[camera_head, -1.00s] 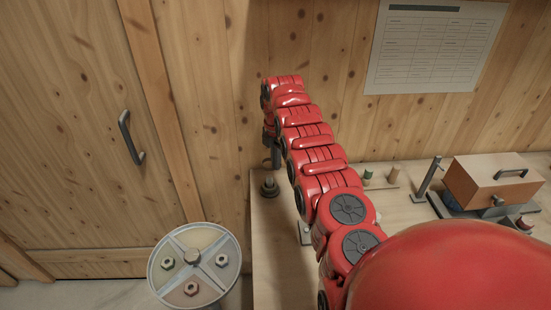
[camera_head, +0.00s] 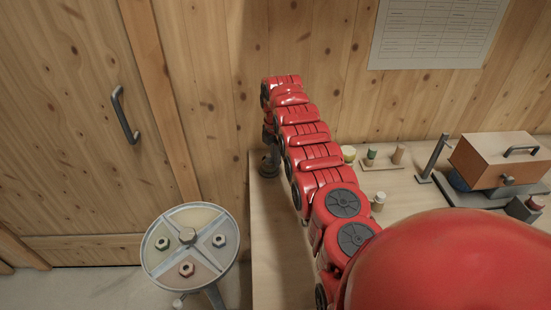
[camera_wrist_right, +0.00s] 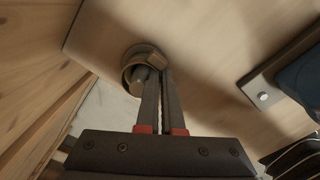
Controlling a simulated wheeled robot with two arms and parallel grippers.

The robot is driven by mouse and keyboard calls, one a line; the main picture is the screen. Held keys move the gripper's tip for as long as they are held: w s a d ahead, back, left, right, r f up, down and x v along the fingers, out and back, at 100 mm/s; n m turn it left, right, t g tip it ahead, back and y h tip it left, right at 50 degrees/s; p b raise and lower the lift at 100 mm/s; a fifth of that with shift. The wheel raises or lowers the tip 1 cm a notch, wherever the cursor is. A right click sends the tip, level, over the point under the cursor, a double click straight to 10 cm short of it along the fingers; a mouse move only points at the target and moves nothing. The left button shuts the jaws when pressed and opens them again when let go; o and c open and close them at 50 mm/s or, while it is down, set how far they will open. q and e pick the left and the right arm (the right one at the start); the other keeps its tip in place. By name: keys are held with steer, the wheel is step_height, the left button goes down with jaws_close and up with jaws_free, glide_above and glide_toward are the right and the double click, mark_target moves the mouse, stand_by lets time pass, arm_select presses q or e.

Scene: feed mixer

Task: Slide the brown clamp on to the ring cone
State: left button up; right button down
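In the wrist view the clamp lies around or just over a round upright post, which I take for the ring cone (camera_wrist_right: 139,75). I cannot tell how far down it sits. In the head view the right gripper (camera_head: 269,138) is above the cone's dark base (camera_head: 269,167); the clamp is not clear there. My left gripper is not in view.
A round plate (camera_head: 190,210) with several nuts stands left of the bench (camera_head: 275,260). Farther right are small pegs (camera_head: 370,157), a metal post (camera_head: 432,158) and a brown box with a handle (camera_head: 495,160). A wooden wall rises behind.

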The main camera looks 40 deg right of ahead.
steer(key=shift+f, duration=0.1)
steer(key=c, duration=1)
jaws_free()
steer(key=shift+w+r, duration=0.1)
steer(key=shift+r, duration=0.2)
steer(key=shift+w+r, duration=0.1)
steer(key=shift+r, duration=0.15)
step_height(320, 180, up, 4)
steer(key=shift+w+r+b, duration=0.1)
steer(key=shift+b, duration=0.2)
steer(key=r+p, duration=0.3)
steer(key=r, duration=0.1)
steer(key=r+p, duration=0.3)
steer(key=r, duration=0.1)
steer(key=s+r+p, duration=0.1)
steer(key=r+p, duration=0.3)
steer(key=shift+r, duration=0.1)
